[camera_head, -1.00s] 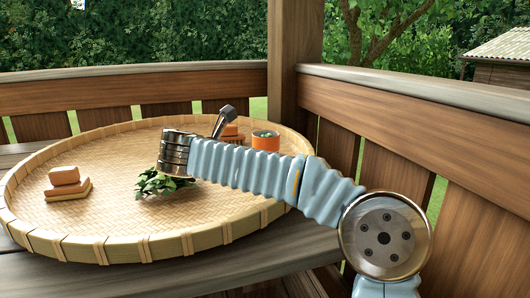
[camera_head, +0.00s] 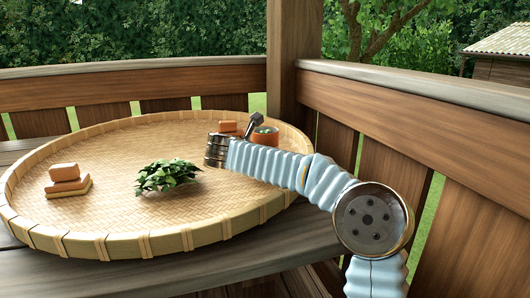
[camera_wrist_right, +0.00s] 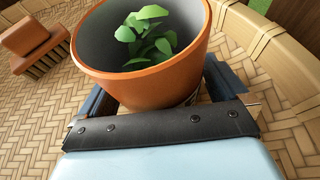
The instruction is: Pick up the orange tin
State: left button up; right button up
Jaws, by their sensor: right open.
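The orange tin (camera_head: 267,138), with green leaves inside, stands upright on the woven tray (camera_head: 190,241) near its far right rim. In the right wrist view the tin (camera_wrist_right: 145,77) fills the upper middle, its open rim and leaves facing the camera. My right gripper (camera_head: 255,122) is at the tin, partly in front of it. In the right wrist view its dark jaws (camera_wrist_right: 160,96) are open, one on each side of the tin's lower part; contact cannot be told. My left gripper is not in view.
A brush-like brown block (camera_head: 228,127) lies left of the tin, also near it in the wrist view (camera_wrist_right: 33,42). A green leaf pile (camera_head: 166,176) lies mid-tray, and stacked brown blocks (camera_head: 66,180) lie at left. The tray's raised rim is close behind the tin.

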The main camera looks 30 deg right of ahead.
jog(key=shift+c, duration=0.5)
jog(key=c, duration=0.9)
jog(key=shift+r, duration=0.1)
